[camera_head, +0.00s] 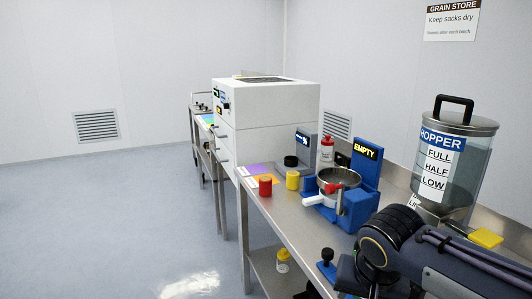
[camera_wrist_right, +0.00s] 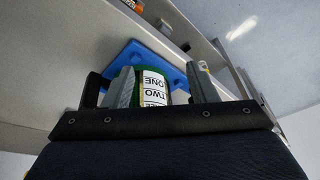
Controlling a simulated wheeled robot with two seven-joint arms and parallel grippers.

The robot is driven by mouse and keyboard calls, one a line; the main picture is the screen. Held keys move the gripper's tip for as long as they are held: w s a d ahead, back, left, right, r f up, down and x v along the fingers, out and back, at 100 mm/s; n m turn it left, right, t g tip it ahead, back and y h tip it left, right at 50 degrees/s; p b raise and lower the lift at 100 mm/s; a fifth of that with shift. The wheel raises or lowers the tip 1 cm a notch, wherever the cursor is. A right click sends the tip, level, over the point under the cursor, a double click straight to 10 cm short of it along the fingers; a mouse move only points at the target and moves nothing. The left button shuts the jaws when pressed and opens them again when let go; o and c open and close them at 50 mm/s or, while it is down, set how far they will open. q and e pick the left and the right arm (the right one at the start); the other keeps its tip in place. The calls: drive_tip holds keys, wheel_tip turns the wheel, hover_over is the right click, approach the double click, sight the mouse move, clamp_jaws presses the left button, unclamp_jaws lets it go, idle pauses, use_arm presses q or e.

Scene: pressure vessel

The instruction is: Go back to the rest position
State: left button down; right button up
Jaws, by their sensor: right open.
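My right gripper (camera_wrist_right: 163,80) shows in the right wrist view with its two grey fingers apart. A green container (camera_wrist_right: 138,88) with a white label reading "ONE" and "TWO" appears between the fingers; I cannot tell whether either finger touches it. A black handle-like part (camera_wrist_right: 92,90) shows left of the left finger. A blue stand (camera_wrist_right: 140,56) lies behind the container. In the head view my right arm crosses the lower right corner, and its gripper is hidden. My left gripper is in neither view.
The floor (camera_head: 130,220) at left is clear.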

drive_tip(key=s+d+f+n+t+y+p, duration=0.1)
drive_tip(key=s+f+y, duration=0.1)
drive_tip(key=s, duration=0.6)
drive_tip(key=s+d+f+n+y+p, duration=0.1)
drive_tip(key=s+d+f+y+p, duration=0.1)
drive_tip(key=s, duration=0.6)
drive_tip(key=shift+s+f+t, duration=0.15)
drive_tip(key=shift+f+t, duration=0.15)
drive_tip(key=shift+t, duration=0.1)
drive_tip(key=shift+d, duration=0.1)
